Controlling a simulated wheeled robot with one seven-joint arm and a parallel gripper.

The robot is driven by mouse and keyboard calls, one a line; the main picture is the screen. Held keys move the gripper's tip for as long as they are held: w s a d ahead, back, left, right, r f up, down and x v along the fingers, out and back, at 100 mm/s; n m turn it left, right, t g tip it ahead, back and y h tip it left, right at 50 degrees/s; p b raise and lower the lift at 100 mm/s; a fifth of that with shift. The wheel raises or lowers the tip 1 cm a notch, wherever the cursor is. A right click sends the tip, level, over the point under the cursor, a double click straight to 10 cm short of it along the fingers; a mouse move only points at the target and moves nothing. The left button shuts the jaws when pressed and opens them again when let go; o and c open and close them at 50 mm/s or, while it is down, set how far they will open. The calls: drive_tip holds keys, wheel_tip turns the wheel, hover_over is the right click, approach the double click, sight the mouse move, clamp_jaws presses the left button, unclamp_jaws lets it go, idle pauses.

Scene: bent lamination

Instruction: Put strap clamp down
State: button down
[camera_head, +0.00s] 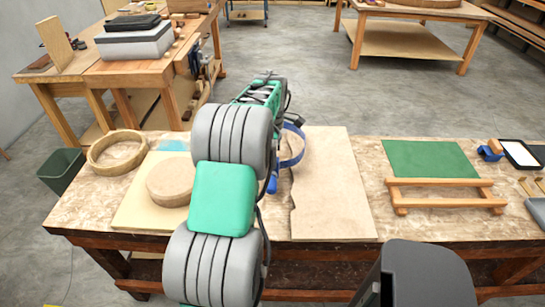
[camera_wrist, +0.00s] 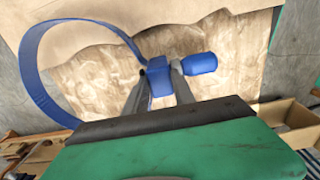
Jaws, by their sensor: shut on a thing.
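The blue strap clamp shows in the wrist view as a wide strap loop (camera_wrist: 42,95) at the left and a blue handle (camera_wrist: 199,64) at the right. My gripper (camera_wrist: 160,78) is shut on the blue body between them. In the head view the strap (camera_head: 297,150) shows to the right of my arm, over the workbench (camera_head: 75,205). My arm hides most of the clamp and the fingers there. I cannot tell whether the clamp touches the surface below.
A plywood sheet (camera_head: 335,190) lies right of my arm. A round wooden form (camera_head: 168,182) sits on a board at the left, beside a wooden ring (camera_head: 117,150). A green mat (camera_head: 430,158) and a low wooden rack (camera_head: 445,195) occupy the right side.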

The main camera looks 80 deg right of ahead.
drive_tip(key=shift+f, duration=0.45)
drive_tip(key=c, duration=1.1)
unclamp_jaws()
drive_tip(key=shift+o, duration=0.2)
wheel_tip(320, 180, up, 12)
drive_tip(key=w+a+r, duration=0.1)
drive_tip(key=w+a, duration=0.4)
drive_tip(key=w, duration=0.2)
drive_tip(key=w+a+r, duration=0.2)
drive_tip(key=w+a, duration=0.2)
drive_tip(key=w, duration=0.4)
drive_tip(key=w+a+t+h, duration=0.1)
drive_tip(key=w+a, duration=0.4)
drive_tip(key=a, duration=0.4)
drive_tip(key=w+a, duration=0.6)
drive_tip(key=a, duration=0.2)
drive_tip(key=s+a+f+m+t, duration=0.1)
drive_tip(key=a+f, duration=0.2)
drive_tip(key=a, duration=1.1)
drive_tip(key=s+a+f+m+t+y, duration=0.1)
drive_tip(key=a+f, duration=0.3)
drive_tip(key=a, duration=1)
drive_tip(key=shift+s+f+b, duration=0.25)
drive_tip(key=shift+s+b, duration=0.05)
drive_tip(key=shift+s, duration=0.35)
